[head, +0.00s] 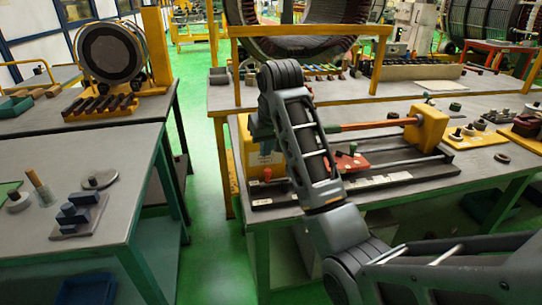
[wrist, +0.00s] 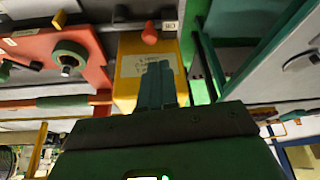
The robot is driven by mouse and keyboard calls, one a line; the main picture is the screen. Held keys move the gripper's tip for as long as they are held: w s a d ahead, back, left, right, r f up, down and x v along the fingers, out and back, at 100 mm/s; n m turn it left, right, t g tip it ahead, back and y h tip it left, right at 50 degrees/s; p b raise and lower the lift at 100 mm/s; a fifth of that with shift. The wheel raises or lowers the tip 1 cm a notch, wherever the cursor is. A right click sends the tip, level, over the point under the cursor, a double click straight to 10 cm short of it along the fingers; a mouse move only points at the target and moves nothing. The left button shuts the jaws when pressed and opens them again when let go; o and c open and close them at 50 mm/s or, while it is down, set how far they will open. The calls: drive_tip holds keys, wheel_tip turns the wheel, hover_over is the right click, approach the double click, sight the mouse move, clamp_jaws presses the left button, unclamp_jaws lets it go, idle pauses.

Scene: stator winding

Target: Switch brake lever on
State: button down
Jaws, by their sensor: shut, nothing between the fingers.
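A winding machine on the right-hand bench has a yellow housing (head: 255,165) at its left end. A small lever with a red knob (head: 267,174) stands at the front of this housing, and I take it for the brake lever. In the wrist view the red knob (wrist: 150,33) shows beyond my fingertips, at the yellow housing (wrist: 128,70) with its white label. My gripper (wrist: 157,66) is shut and empty, with its teal fingers over the housing, visibly apart from the knob. In the head view my arm partly hides the gripper and the housing.
A red carriage (head: 347,162) sits on the machine's rails, right of my arm. A yellow end block (head: 428,128) stands at the right end. A grey bench (head: 120,150) with small parts is on the left, with open green floor between the benches.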

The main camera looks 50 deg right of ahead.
drive_tip(key=r, duration=0.1)
drive_tip(key=d+r, duration=0.1)
drive_tip(key=shift+s+d+r, duration=0.1)
drive_tip(key=shift+d+r, duration=0.05)
drive_tip(key=shift+r, duration=0.2)
hover_over(277, 180)
drive_tip(key=w+a, duration=0.1)
drive_tip(key=w, duration=0.2)
wheel_tip(277, 180, down, 9)
drive_tip(key=shift+w+a+f+p, duration=0.1)
drive_tip(key=shift+a+f+p, duration=0.1)
drive_tip(key=shift+f+p, duration=0.1)
